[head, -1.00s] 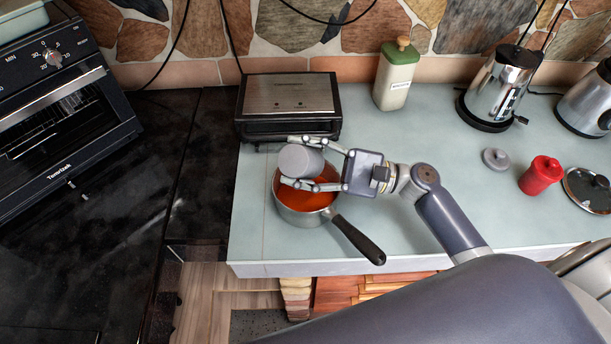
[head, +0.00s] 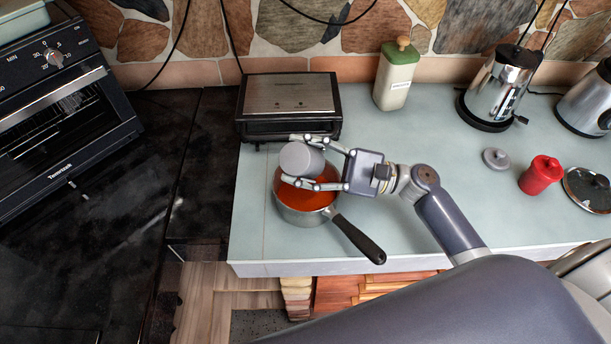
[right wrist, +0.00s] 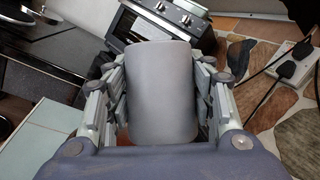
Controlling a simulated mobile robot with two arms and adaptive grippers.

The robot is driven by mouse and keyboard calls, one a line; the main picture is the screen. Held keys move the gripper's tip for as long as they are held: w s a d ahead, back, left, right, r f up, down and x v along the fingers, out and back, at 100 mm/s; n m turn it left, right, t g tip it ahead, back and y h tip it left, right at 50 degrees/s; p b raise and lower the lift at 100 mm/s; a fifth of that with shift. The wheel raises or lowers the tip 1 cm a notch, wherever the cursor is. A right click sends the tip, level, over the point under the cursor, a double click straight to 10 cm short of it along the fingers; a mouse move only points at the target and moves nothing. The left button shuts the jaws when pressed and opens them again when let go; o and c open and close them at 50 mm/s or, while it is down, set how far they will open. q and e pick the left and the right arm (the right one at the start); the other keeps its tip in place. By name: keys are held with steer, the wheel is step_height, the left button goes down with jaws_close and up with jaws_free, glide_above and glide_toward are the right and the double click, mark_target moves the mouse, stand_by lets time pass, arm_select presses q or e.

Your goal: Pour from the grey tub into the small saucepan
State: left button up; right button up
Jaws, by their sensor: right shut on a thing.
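The grey tub (head: 300,160) is held tipped over the small saucepan (head: 310,216) in the head view. My right gripper (head: 316,162) is shut on the tub, with its fingers on either side. The right wrist view shows the tub (right wrist: 161,92) between the fingers. The tub's mouth faces away, so its inside is hidden. The saucepan stands on the worktop with orange-red contents (head: 306,198) in it, and its black handle points to the lower right. The tub and gripper cover its back part. No falling stream shows. My left gripper is out of view.
A black and steel toaster (head: 290,96) stands just behind the saucepan. A green and cream bottle (head: 395,75), a kettle (head: 497,88), a grey lid (head: 495,159), a red jar (head: 540,175) and a glass lid (head: 588,190) stand to the right. The worktop (head: 430,125) between is clear.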

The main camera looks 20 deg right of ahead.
steer(key=n, duration=0.1)
steer(key=s+a+n+g+h+p, duration=0.1)
steer(key=n, duration=0.1)
steer(key=a+n+h, duration=0.1)
steer(key=n, duration=0.1)
steer(key=shift+s+f, duration=0.3)
steer(key=shift+f, duration=0.15)
steer(key=shift+d+n, duration=0.1)
steer(key=shift+n, duration=0.2)
steer(key=shift+w+f, duration=0.1)
